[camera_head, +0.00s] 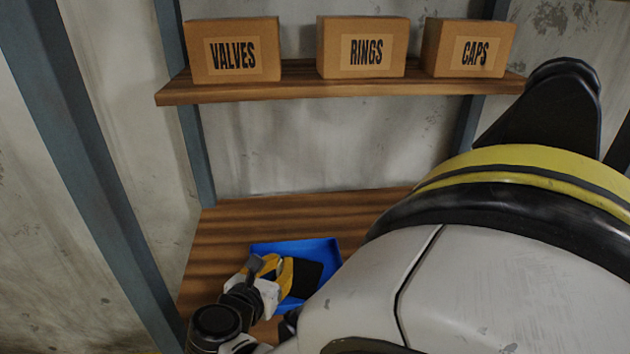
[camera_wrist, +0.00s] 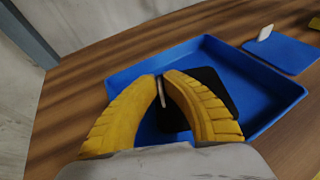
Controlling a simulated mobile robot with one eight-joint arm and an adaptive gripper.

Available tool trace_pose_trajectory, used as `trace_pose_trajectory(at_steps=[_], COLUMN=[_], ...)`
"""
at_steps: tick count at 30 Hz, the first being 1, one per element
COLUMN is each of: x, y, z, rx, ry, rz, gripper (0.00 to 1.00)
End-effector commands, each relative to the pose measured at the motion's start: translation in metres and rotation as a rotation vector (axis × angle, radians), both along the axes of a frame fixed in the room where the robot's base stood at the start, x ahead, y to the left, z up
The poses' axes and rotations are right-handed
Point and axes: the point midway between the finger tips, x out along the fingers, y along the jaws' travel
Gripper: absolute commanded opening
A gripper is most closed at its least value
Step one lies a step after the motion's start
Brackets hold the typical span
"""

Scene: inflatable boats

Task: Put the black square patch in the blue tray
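The black square patch (camera_wrist: 209,84) shows in the wrist view inside the outline of the blue tray (camera_wrist: 262,83). A thin pale tab on it stands between my yellow fingertips. My gripper (camera_wrist: 162,80) is nearly closed, with its fingers on both sides of this tab. In the head view the patch (camera_head: 307,276) is beside my gripper (camera_head: 272,268) and over the tray (camera_head: 296,246). I cannot tell whether the patch rests on the tray floor or hangs just above it. My fingers hide part of the patch and the tray.
A blue patch (camera_wrist: 284,52) with a white tab lies on the wooden bench (camera_wrist: 85,82), right of the tray. A yellow item (camera_wrist: 314,22) shows at the edge. Above, a shelf (camera_head: 300,91) holds VALVES (camera_head: 233,50), RINGS (camera_head: 362,47) and CAPS (camera_head: 468,48) boxes.

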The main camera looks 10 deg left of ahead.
Motion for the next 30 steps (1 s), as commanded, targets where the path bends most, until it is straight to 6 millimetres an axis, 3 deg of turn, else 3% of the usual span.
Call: trace_pose_trajectory(at_steps=[14, 24, 30], x=[-0.007, -0.073, -0.101], y=[0.002, 0.014, 0.019], z=[0.007, 0.038, 0.047], rx=[0.000, 0.000, -0.001], ry=[0.000, 0.000, 0.000], rz=[0.003, 0.005, 0.003], gripper=[0.27, 0.27, 0.27])
